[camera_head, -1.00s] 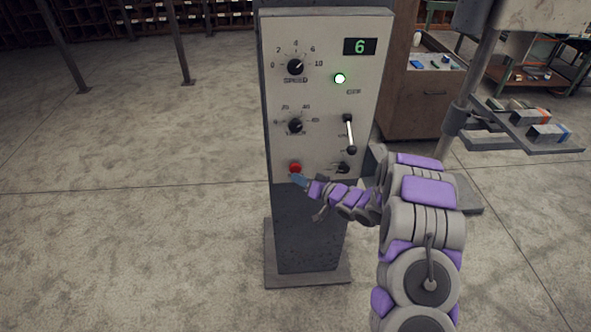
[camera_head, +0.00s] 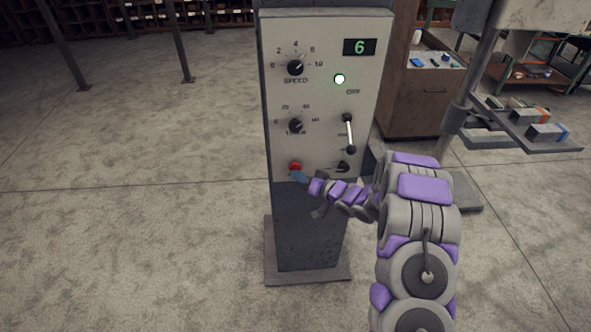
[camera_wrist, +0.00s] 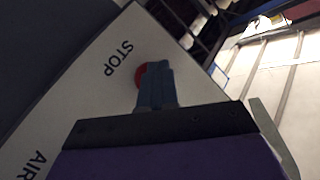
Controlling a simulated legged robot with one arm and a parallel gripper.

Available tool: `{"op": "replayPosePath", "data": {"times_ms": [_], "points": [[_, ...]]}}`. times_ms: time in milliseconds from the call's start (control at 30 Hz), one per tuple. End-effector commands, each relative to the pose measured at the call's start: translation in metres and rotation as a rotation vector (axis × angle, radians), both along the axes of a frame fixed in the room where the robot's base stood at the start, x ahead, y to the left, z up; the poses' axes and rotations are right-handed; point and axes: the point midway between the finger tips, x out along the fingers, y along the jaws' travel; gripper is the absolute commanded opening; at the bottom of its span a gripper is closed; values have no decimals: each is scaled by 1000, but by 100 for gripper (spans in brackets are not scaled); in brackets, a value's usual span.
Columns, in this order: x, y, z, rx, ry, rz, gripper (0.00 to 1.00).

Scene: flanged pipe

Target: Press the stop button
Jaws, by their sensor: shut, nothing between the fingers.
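The red stop button (camera_head: 295,166) is at the lower left of the grey control panel (camera_head: 330,100). In the wrist view the stop button (camera_wrist: 140,76) shows beside the word STOP, partly hidden behind my fingers. My gripper (camera_head: 297,175) is shut and empty, with its blue fingertips just below and in front of the button. In the wrist view my gripper (camera_wrist: 158,72) overlaps the right part of the button. I cannot tell whether the fingertips touch it. The green lamp (camera_head: 339,79) is lit and the display (camera_head: 360,47) reads 6.
Two black knobs, the speed knob (camera_head: 295,68) and a lower one (camera_head: 296,126), sit above the button. A lever (camera_head: 349,134) and a small black switch (camera_head: 342,167) are to the right. A wooden cabinet (camera_head: 420,100) stands behind. The floor at left is clear.

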Motion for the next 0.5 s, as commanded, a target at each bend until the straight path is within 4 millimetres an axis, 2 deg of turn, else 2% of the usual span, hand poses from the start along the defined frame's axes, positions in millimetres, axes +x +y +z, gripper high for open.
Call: {"op": "replayPosePath", "data": {"times_ms": [500], "points": [[5, 0, 1, 0, -1, 0, 0]]}}
